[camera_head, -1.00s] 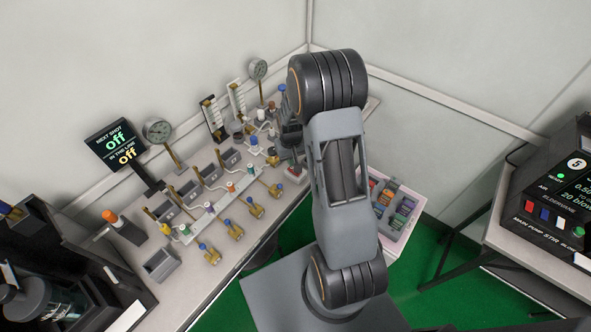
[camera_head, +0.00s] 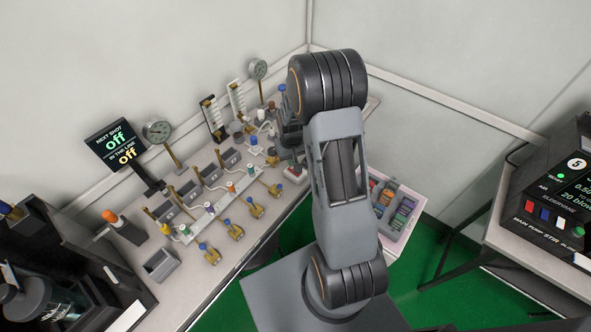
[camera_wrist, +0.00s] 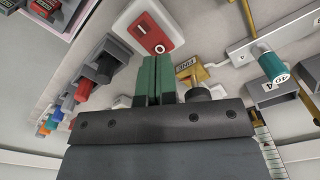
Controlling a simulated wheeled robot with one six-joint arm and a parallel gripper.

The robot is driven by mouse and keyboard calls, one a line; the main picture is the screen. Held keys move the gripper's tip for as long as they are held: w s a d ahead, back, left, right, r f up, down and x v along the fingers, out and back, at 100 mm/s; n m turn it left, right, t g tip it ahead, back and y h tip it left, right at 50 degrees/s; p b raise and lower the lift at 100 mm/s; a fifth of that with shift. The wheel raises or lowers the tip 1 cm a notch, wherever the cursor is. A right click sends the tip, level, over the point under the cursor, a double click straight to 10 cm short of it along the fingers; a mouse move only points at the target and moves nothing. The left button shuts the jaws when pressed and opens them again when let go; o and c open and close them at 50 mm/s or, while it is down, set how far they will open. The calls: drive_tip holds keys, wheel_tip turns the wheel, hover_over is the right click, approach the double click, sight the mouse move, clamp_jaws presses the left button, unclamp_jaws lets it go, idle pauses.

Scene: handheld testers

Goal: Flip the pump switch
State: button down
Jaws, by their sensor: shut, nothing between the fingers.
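The pump switch appears to be the white plate with a red rocker (camera_wrist: 150,36) in the wrist view; white marks show on the rocker. In the head view a small red-topped white box (camera_head: 294,172), likely the same switch, sits at the bench's front edge beside my arm. My gripper (camera_wrist: 158,60) shows green fingers pressed together, with nothing between them. In the picture its tips lie just below the rocker and overlap the plate's lower part. I cannot tell whether they touch it. In the head view my arm hides the gripper.
Brass valves (camera_head: 233,229), grey holders (camera_head: 161,264) and gauges (camera_head: 158,133) crowd the bench left of my arm. A brass tagged valve (camera_wrist: 190,70) is close right of the fingers. A pink-white tray (camera_head: 398,226) stands right of the arm. A control box (camera_head: 560,200) is far right.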

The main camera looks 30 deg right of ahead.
drive_tip(key=shift+f+b, duration=1.05)
drive_tip(key=shift+f, duration=0.3)
idle(0.5)
drive_tip(key=shift+r, duration=0.15)
drive_tip(key=shift+r+p, duration=2.45)
drive_tip(key=shift+r, duration=1)
drive_tip(key=shift+s, duration=0.1)
drive_tip(key=s+a+r+t, duration=0.1)
drive_tip(key=s+a+r, duration=0.2)
drive_tip(key=s+r, duration=0.2)
drive_tip(key=s+a+r+t, duration=0.1)
drive_tip(key=s+a+r, duration=0.2)
drive_tip(key=r, duration=0.6)
drive_tip(key=s+a+r+n+t, duration=0.1)
drive_tip(key=s+a+r+t, duration=0.1)
drive_tip(key=s+r, duration=0.5)
drive_tip(key=shift+s+a+r, duration=0.2)
drive_tip(key=shift+s+a, duration=0.25)
drive_tip(key=shift+a, duration=0.2)
